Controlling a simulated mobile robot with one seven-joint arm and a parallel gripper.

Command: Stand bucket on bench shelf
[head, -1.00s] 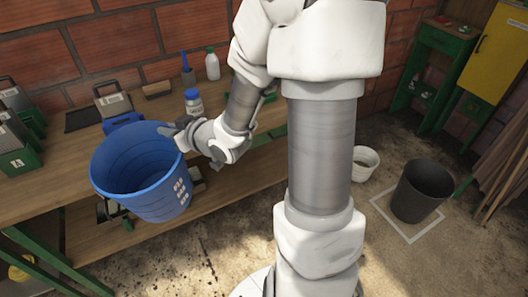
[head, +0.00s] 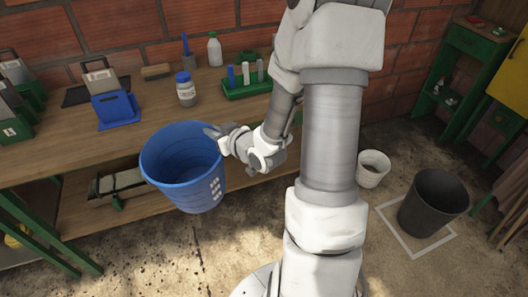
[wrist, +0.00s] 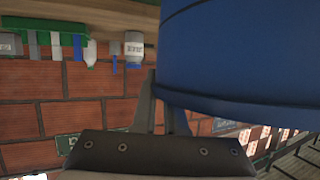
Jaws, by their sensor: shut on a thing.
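A blue bucket (head: 178,172) is held upright in the air in front of the bench, its open top facing up and looking empty. My gripper (head: 216,136) is shut on the right side of its rim. In the wrist view the bucket (wrist: 245,60) fills the upper right, and my gripper's fingers (wrist: 165,115) reach its rim edge. The wooden bench has a top (head: 60,140) and a lower shelf (head: 85,215). The bucket hides part of the shelf and of the bench's front edge.
A grey clamp-like tool (head: 120,185) lies on the shelf. On the benchtop stand a blue holder (head: 116,108), a blue-capped jar (head: 186,90), a white bottle (head: 214,50) and a green rack (head: 246,86). A black bin (head: 432,200) and white bucket (head: 373,168) stand on the floor at right.

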